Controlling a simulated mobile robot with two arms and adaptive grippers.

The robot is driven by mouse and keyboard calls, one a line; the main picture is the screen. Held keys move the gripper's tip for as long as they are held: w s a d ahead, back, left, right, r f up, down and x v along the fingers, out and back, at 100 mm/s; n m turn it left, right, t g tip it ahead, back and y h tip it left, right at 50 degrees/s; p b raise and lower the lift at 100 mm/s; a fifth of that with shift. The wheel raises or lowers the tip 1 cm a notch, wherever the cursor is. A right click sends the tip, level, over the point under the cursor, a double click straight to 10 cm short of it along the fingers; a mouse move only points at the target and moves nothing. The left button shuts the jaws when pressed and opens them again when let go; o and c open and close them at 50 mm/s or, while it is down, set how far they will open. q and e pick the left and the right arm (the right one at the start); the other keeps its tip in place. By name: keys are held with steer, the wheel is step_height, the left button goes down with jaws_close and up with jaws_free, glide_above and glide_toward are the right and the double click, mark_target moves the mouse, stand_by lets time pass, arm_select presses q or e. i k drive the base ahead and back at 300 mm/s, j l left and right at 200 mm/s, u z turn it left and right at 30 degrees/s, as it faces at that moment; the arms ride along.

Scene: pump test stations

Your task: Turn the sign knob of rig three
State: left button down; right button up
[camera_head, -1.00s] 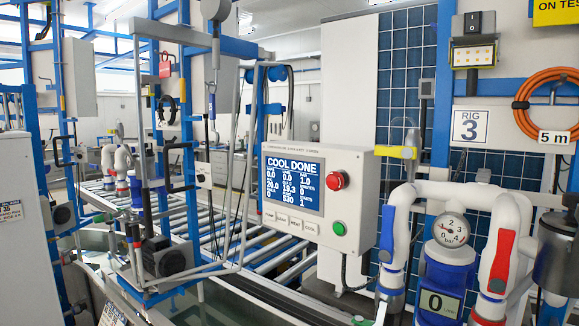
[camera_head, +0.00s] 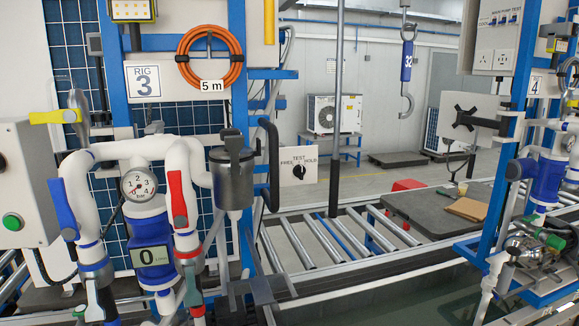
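The sign knob (camera_head: 299,171) is a small black knob on a white sign plate (camera_head: 284,178). The plate hangs at the right side of rig three, beside the grey metal canister (camera_head: 232,180). Its small lettering seems to read FREE, TEST and HOLD around the knob. The knob is too small to tell surely which word it points at. The rig sign (camera_head: 144,81) reads RIG 3 and is on the blue frame at upper left. Neither of my grippers is in view.
White pipes with a gauge (camera_head: 139,185), a blue lever (camera_head: 64,205) and a red lever (camera_head: 178,200) stand left of the sign. Orange hose (camera_head: 209,57) hangs above. A roller conveyor (camera_head: 330,240) runs below and behind. A hook marked 32 (camera_head: 407,62) hangs at the right.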

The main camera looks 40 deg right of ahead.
mark_target(299, 171)
steer(key=z, duration=1.25)
steer(key=j, duration=0.25)
